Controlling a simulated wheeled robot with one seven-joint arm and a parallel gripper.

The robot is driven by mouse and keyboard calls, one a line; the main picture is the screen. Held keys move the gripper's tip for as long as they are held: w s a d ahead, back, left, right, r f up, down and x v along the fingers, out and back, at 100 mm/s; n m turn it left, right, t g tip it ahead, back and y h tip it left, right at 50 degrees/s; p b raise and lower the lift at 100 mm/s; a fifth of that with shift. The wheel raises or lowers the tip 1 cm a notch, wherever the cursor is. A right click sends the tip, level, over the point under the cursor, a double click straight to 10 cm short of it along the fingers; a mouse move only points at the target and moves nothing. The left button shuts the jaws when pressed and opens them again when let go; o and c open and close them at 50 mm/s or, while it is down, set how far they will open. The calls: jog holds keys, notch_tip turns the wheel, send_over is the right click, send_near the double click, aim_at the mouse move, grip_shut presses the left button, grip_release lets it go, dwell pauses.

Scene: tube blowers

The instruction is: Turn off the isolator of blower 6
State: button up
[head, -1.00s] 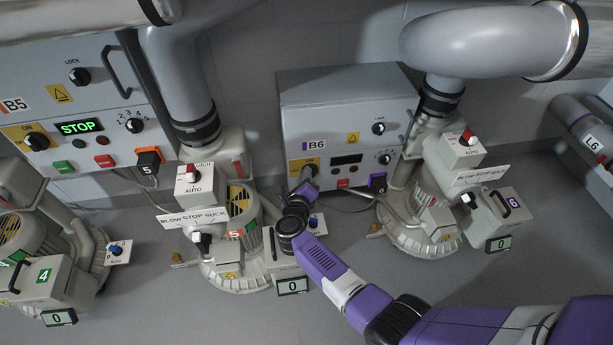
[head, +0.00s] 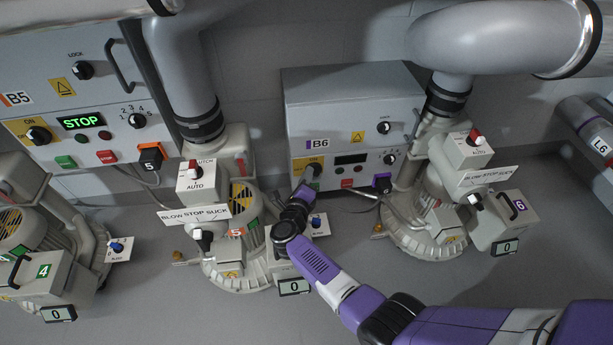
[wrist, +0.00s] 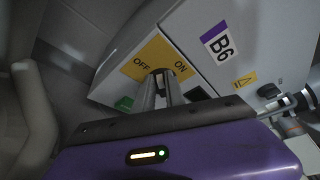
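The blower 6 control box (head: 350,110) bears a B6 label and stands in the middle of the head view. Its isolator is at the lower left of the front; the wrist view shows its yellow OFF/ON plate (wrist: 160,57). My gripper (wrist: 161,78) is at this isolator, its two fingers close together with the dark knob (wrist: 159,72) between their tips. They look shut on it. The fingers hide most of the knob, so I cannot tell exactly where it points. The B6 display (head: 350,159) is dark.
The B5 box (head: 75,95) at left shows a lit STOP display. Blower 5 (head: 237,245) stands just left of my forearm and blower 6 (head: 425,225) to its right. A thick pipe (head: 500,38) runs overhead. Floor at the lower right is clear.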

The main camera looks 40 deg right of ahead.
jog(key=o, duration=0.4)
notch_tip(320, 180, up, 20)
jog(key=p, duration=1.1)
jog(key=shift+p, duration=0.4)
jog(key=shift+f, duration=0.1)
